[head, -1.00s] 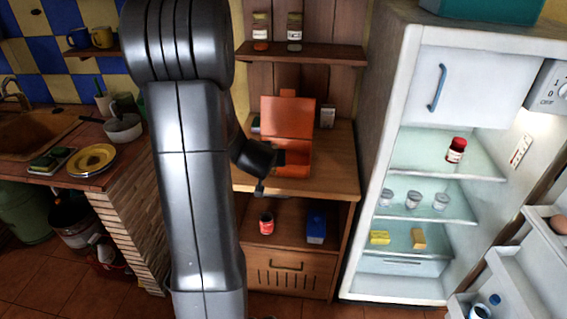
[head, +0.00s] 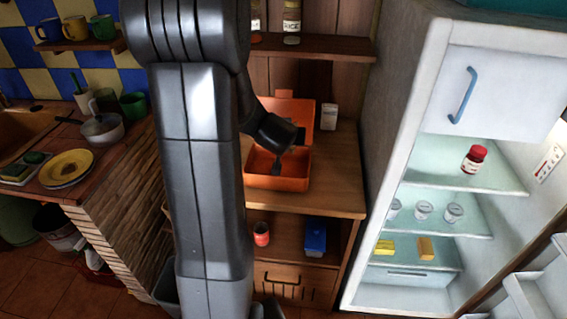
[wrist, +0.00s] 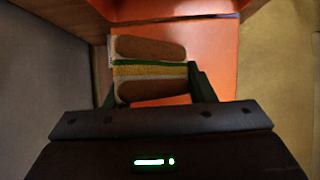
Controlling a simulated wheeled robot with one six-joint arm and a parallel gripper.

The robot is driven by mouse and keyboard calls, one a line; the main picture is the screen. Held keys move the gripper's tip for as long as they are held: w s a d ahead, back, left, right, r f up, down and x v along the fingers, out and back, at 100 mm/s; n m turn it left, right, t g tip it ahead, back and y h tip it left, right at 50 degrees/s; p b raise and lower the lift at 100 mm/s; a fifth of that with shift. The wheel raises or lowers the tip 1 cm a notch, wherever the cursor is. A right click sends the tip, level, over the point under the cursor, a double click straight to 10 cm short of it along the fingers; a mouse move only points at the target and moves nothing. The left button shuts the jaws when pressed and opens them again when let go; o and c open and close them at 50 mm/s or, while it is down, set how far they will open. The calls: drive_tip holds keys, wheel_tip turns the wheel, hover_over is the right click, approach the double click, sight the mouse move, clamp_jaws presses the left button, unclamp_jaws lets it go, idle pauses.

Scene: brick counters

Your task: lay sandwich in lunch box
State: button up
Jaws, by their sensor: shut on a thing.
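The orange lunch box (head: 277,184) stands open on the wooden shelf unit, its lid (head: 295,110) raised at the back. My gripper (head: 279,160) points down over the box's opening. In the wrist view, my gripper (wrist: 152,88) is shut on the sandwich (wrist: 150,48), which shows brown bread sides with green, yellow and white layers. The orange of the lunch box (wrist: 218,45) lies beneath and beyond the sandwich. In the head view the sandwich is hidden by my gripper, so I cannot tell whether it touches the box floor.
A white carton (head: 328,117) stands right of the lunch box. A shelf with jars (head: 291,18) hangs above. A red can (head: 261,234) and a blue box (head: 315,236) sit on the lower shelf. The open fridge (head: 395,150) stands close on the right.

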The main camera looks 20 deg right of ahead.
wheel_tip(320, 180, down, 9)
drive_tip(key=b, duration=0.5)
drive_tip(key=shift+a, duration=0.1)
drive_tip(key=shift+f+b, duration=0.6)
drive_tip(key=shift+b, duration=0.05)
drive_tip(key=o, duration=0.6)
drive_tip(key=shift+r, duration=0.1)
drive_tip(key=shift+r+p, duration=0.4)
drive_tip(key=shift+p, duration=0.1)
drive_tip(key=p+v, duration=0.3)
drive_tip(key=v, duration=0.9)
drive_tip(key=shift+r, duration=0.15)
